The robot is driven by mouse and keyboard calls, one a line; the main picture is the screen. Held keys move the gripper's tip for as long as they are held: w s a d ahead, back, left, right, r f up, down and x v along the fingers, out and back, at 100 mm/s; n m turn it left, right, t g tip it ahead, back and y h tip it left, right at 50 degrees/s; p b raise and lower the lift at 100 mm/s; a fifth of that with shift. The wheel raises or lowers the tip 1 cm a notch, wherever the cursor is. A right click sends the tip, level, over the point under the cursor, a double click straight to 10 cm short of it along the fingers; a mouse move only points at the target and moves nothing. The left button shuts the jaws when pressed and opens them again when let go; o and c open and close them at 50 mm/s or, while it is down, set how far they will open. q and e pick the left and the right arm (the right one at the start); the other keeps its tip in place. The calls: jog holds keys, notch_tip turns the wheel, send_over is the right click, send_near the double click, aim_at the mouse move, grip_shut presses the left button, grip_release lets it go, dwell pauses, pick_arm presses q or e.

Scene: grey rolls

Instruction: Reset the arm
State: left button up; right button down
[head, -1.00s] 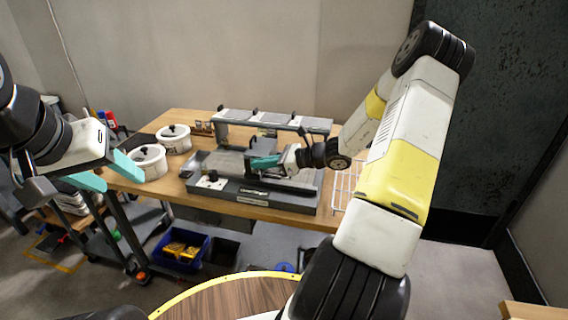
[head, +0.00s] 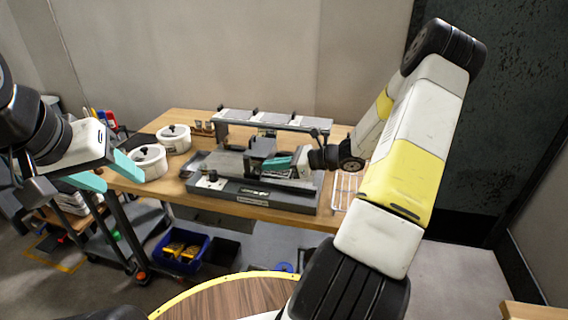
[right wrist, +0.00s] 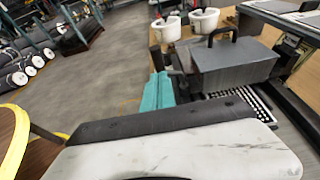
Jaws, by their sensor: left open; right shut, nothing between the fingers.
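My right arm reaches over the wooden table (head: 165,193) in the head view. Its gripper (head: 274,163) is shut and empty, over the grey machine (head: 262,188) on the table. In the right wrist view its teal fingers (right wrist: 157,93) lie together, beside a grey block with a black handle (right wrist: 232,62). I cannot tell whether they touch it. My left gripper (head: 108,172) is at the left of the head view, open and empty, with its teal fingers apart, in front of the table's left end.
Two white round containers (head: 148,163) (head: 174,138) stand at the table's left. A white wire rack (head: 345,190) lies at its right end. A blue bin (head: 181,250) with yellow items is below. Grey rolls (right wrist: 14,78) lie at the left of the right wrist view.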

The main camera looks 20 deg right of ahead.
jog(key=s+a+r+n+g+h, duration=0.55)
jog(key=s+a+r+n, duration=0.25)
jog(key=s+r+n, duration=0.45)
jog(key=s+d+r+n+t+h, duration=0.1)
jog(key=s+r+n+t+h, duration=0.1)
jog(key=s+r+n, duration=0.2)
jog(key=s+d+r+n+t+h, duration=0.2)
jog(key=s+r+n, duration=0.3)
jog(key=s+n, duration=0.3)
jog(key=shift+s+d+h, duration=0.3)
jog(key=shift+s+h, duration=0.05)
jog(key=shift+s, duration=0.1)
